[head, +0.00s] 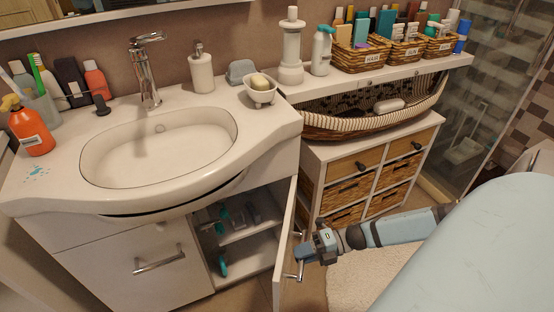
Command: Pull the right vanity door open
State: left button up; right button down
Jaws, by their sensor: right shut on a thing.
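The right vanity door (283,250) stands well open under the sink and shows almost edge-on. Its metal handle (298,275) is on the side facing right. My right gripper (302,252) reaches in from the right and is shut on this handle. The fingers partly hide the handle's middle. Behind the door the open compartment (245,240) shows a shelf with teal and grey items. My left gripper is not in view.
The left vanity drawer (130,265) is shut. The white sink (160,150) overhangs the opening. A wicker-drawer cabinet (365,180) stands close behind the door on the right. A pale rug (365,280) lies on the floor below my arm.

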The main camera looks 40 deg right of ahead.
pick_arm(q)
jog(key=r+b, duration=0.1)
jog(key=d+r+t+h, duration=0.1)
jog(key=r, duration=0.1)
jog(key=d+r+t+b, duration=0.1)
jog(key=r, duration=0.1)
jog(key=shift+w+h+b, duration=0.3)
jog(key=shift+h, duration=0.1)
pick_arm(e)
jog(key=s+d+n+g+y, duration=0.2)
jog(key=s+d+n+g, duration=0.3)
jog(key=d, duration=0.5)
jog(key=shift+d+n+g, duration=0.2)
jog(key=shift+n+g, duration=0.1)
jog(key=shift+g, duration=0.9)
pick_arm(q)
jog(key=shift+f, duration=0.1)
pick_arm(e)
jog(key=shift+s, duration=0.1)
jog(key=c, duration=1.1)
grip_release()
jog(key=shift+o, duration=0.2)
